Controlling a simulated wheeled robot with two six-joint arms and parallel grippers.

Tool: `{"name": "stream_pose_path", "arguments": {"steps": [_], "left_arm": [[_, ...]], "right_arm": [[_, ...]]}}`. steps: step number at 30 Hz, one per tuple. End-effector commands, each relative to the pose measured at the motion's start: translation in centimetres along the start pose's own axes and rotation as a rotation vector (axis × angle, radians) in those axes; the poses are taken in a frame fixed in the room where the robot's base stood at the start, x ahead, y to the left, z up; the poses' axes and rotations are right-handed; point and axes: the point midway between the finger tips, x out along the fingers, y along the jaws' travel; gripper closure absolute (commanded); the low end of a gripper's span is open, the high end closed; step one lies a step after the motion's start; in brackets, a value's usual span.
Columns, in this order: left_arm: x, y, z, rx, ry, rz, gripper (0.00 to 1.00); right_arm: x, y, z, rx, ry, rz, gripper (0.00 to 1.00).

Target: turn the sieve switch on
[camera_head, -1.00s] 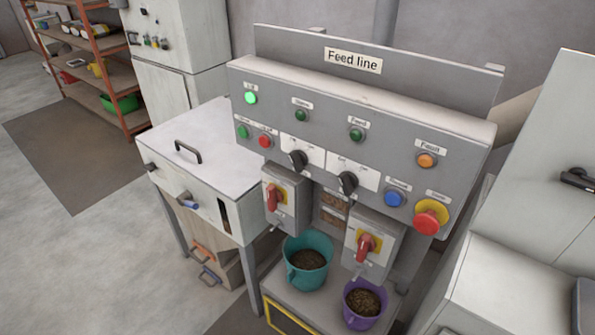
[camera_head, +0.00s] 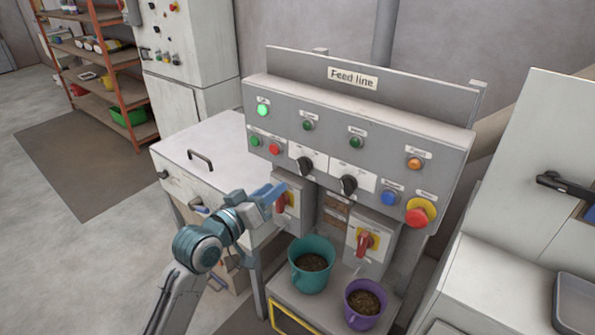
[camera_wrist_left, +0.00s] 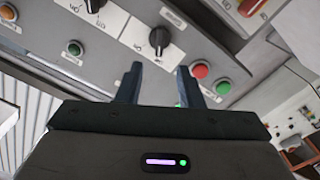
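The left black rotary knob (camera_head: 305,166) sits on a white plate on the Feed line panel; I take it as the sieve switch, though its small label is not readable. It also shows in the left wrist view (camera_wrist_left: 159,40), upside down, beyond the fingertips. A green lamp (camera_head: 308,123) above it looks dark. My left gripper (camera_head: 277,190) is in front of the panel, below and left of the knob, not touching it. Its two fingers stand apart and empty in the left wrist view (camera_wrist_left: 160,72). My right gripper is not in view.
A second black knob (camera_head: 348,184) sits to the right. Green (camera_head: 255,140) and red (camera_head: 274,149) buttons lie left, and a red emergency button (camera_head: 419,212) right. Red-handled switch boxes (camera_head: 366,243) hang below, above a teal bucket (camera_head: 312,278) and a purple bucket (camera_head: 364,305).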

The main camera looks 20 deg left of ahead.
Motion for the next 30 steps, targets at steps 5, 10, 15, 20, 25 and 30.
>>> {"name": "stream_pose_path", "arguments": {"steps": [5,10,15,20,25,30], "left_arm": [[3.5,0.3,-0.4,-0.007,0.002,0.001,0.66],[6.6,0.2,-0.3,-0.005,0.001,0.0,0.66],[8.6,0.1,-0.1,-0.003,0.0,-0.001,0.66],[9.3,0.0,0.0,0.0,0.0,-0.001,0.66],[9.3,0.0,0.0,0.0,0.0,-0.001,0.66],[9.3,0.0,0.0,0.0,0.0,-0.001,0.86]], "right_arm": [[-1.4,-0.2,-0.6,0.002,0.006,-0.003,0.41],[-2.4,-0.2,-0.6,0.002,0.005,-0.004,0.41],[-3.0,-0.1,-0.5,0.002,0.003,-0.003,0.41],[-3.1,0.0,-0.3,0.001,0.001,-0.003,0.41],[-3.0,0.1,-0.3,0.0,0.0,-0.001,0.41],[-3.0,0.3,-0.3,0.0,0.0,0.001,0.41]]}}
